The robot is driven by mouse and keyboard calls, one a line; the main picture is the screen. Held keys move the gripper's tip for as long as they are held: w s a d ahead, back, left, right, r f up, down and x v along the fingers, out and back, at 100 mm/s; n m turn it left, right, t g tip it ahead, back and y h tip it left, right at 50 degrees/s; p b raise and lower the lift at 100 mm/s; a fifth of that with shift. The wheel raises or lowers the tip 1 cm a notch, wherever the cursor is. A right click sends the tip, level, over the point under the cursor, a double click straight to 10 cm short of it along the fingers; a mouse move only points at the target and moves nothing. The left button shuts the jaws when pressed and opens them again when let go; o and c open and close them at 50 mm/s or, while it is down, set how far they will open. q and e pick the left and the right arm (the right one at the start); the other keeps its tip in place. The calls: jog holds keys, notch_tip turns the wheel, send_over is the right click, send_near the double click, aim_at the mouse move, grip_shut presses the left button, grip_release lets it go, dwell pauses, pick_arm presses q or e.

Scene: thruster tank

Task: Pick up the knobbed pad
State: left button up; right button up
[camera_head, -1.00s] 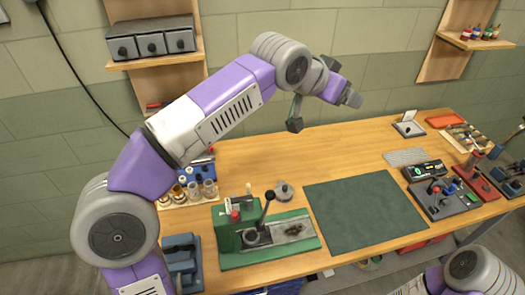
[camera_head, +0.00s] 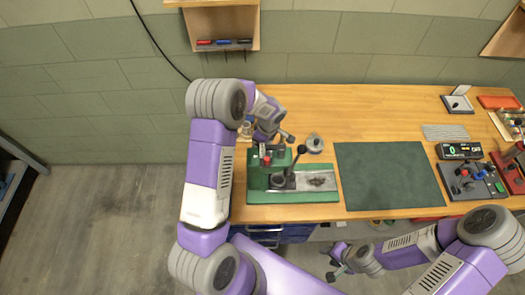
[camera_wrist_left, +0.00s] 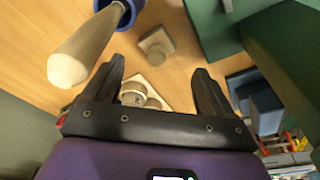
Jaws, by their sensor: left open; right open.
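In the left wrist view, a pale flat pad with a round grey knob (camera_wrist_left: 140,95), which looks like the knobbed pad, lies on the wooden table between my left fingers. Its near part is hidden by the gripper body. A small grey-brown block with a raised top (camera_wrist_left: 155,45) lies just beyond it. My left gripper (camera_wrist_left: 160,68) is open and empty above the table. In the head view my left gripper (camera_head: 272,134) is behind the green press, and the pad is hidden there. My right gripper (camera_head: 337,268) is open and empty in front of the table.
The green press (camera_head: 260,185) stands close to my left gripper. A round grey knobbed disc (camera_head: 315,143) and a dark green mat (camera_head: 390,175) are to the right.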

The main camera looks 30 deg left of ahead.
pick_arm(q)
jog(key=f, duration=0.6)
jog(key=shift+w+a+p, duration=0.3)
jog(key=shift+r, duration=0.1)
jog(key=c, duration=1)
